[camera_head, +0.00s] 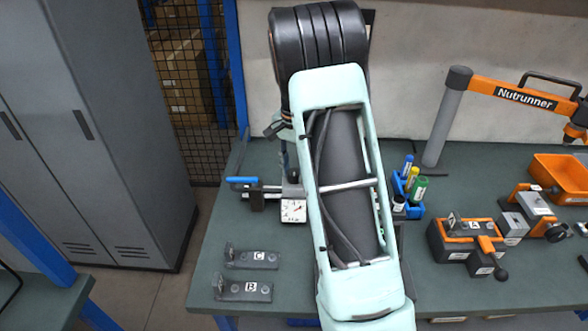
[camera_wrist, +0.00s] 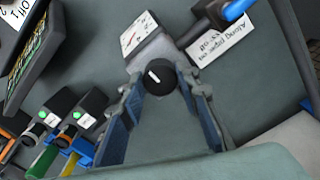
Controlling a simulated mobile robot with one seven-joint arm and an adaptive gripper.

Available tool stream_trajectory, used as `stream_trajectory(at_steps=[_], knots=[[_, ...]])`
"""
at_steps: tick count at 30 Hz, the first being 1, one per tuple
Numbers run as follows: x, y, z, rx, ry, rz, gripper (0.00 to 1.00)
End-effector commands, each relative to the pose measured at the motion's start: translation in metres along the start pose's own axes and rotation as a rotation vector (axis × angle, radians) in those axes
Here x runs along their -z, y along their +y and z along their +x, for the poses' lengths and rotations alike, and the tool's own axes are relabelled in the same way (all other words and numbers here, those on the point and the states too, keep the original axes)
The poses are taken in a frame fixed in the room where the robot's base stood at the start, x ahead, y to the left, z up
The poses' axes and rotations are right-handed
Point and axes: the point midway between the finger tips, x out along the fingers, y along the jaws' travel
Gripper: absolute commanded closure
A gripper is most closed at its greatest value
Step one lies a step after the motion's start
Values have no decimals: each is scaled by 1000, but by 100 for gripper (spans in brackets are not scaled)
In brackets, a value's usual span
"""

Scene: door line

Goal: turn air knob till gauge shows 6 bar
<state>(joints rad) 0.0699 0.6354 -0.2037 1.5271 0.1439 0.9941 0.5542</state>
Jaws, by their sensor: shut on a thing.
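The black air knob (camera_wrist: 157,76) with a white mark shows in the wrist view between my gripper's fingers. My gripper (camera_wrist: 163,75) is shut on the knob, one finger on each side. The white square gauge (camera_wrist: 141,37) is just beyond the knob; its dial also faces up in the head view (camera_head: 293,210). A needle shows on the dial, but the reading is too small to tell.
A blue-handled valve (camera_head: 243,181) is left of the gauge, with a printed label (camera_wrist: 221,47) near it. Fixtures C (camera_head: 252,259) and B (camera_head: 244,288) lie in front. A blue holder with markers (camera_head: 409,206) stands right of my arm. An orange nutrunner arm (camera_head: 510,92) is farther right.

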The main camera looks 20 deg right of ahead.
Motion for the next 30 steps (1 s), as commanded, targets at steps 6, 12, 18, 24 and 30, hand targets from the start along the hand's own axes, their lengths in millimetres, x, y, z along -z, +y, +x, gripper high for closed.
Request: stream_trajectory(at_steps=[6,12,18,24,30], knots=[[1,0,-1,1,2,1,94],[1,0,-1,1,2,0,60],[0,0,0,0,1,0,53],[0,0,-3,1,2,0,53],[1,-1,-32,3,4,0,53]])
